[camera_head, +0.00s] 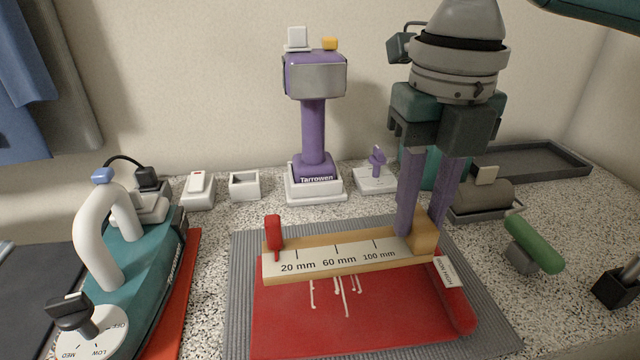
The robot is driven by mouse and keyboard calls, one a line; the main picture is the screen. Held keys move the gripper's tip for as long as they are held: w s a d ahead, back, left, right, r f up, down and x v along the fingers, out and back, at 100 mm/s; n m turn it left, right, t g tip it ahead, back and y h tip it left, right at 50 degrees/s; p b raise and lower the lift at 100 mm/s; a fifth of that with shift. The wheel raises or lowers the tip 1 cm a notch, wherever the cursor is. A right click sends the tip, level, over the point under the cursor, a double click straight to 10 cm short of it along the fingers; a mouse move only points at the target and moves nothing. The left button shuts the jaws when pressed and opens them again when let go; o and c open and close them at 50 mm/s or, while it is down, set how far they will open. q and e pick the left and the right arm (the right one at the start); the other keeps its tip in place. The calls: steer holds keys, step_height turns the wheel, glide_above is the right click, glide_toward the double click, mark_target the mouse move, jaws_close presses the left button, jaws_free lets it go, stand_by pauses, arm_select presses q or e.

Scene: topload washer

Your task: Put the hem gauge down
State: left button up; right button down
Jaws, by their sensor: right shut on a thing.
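The hem gauge (318,262) is a wooden ruler with a white scale marked 20 mm, 60 mm and 100 mm. A red slider (273,232) stands near its left end and a wooden block (425,240) is at its right end. My right gripper (424,225) points down, its purple fingers shut on the block end. The gauge lies across the back part of a red cloth (350,325) on a grey ribbed mat (242,300). I cannot tell whether it touches the cloth or hovers just above. My left gripper is not in view.
A teal iron (130,265) with a dial stands at the left. A purple Tarrowen device (313,125) stands behind the mat. A small white box (244,185), a green-handled tool (533,243) and a dark tray (535,160) surround the mat. Speckled counter shows between them.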

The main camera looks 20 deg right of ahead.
steer(key=shift+f+b, duration=0.3)
steer(key=shift+f, duration=2.85)
steer(key=shift+f, duration=0.1)
